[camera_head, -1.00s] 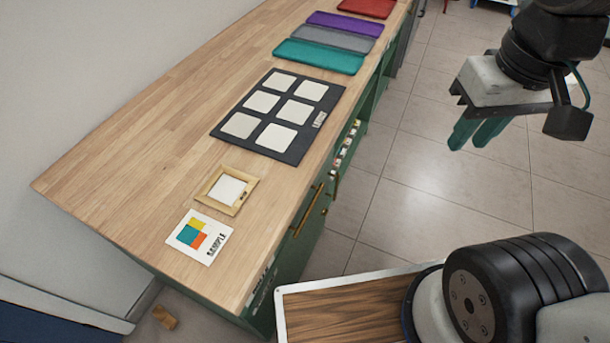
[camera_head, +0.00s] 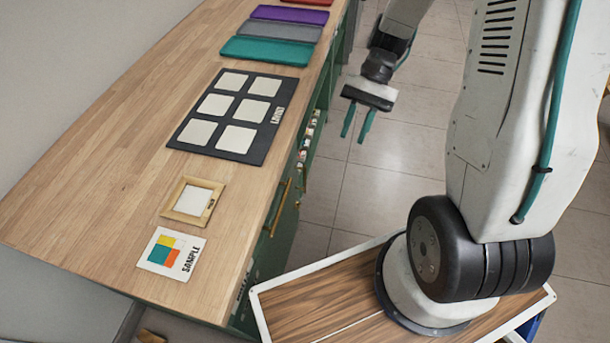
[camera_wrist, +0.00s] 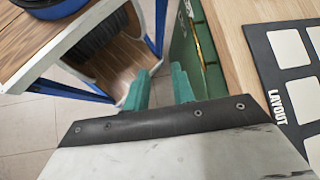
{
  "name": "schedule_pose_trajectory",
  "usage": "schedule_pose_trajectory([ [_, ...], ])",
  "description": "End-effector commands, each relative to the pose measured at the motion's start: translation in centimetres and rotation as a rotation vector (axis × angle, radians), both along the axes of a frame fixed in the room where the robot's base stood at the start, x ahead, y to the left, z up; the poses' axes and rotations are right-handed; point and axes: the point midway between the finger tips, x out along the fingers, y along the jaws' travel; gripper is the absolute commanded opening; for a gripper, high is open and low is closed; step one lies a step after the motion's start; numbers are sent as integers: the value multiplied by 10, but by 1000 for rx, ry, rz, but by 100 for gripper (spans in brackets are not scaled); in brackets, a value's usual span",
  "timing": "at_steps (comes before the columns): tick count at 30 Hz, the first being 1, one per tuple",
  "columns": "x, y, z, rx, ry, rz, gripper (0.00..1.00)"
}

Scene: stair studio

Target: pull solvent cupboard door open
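The green cupboard door (camera_head: 284,225) is in the front of the wooden bench, with a long brass handle (camera_head: 277,208) near its top. The door looks shut, seen at a steep angle. In the wrist view the green front (camera_wrist: 184,55) and the brass handle (camera_wrist: 197,38) show at upper centre, beyond the right finger. My gripper (camera_head: 354,133) has teal fingers pointing down, apart from the bench front, over the floor. In the wrist view its two fingers (camera_wrist: 161,88) stand apart with nothing between them. The lower part of the door is hidden.
The bench top (camera_head: 120,180) holds a sample card (camera_head: 171,254), a small wooden frame (camera_head: 193,200), a dark layout board (camera_head: 232,113) and coloured slabs (camera_head: 269,52). Small items sit in an opening (camera_head: 305,135) in the bench front. The tiled floor (camera_head: 395,180) under my gripper is clear.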

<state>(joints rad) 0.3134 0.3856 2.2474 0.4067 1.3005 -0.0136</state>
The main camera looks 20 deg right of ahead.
Motion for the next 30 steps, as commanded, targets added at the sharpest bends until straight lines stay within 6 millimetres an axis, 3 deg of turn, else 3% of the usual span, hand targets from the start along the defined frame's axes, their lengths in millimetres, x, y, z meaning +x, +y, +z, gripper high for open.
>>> schedule_pose_trajectory([
  [1,7,-1,-20,38,48,-48,25],
  [10,43,-2,-129,254,262,-354,25],
  [24,77,3,-324,573,476,-931,25],
  [27,90,0,-352,628,469,-1042,25],
  [30,111,-9,-367,680,431,-1140,25],
])
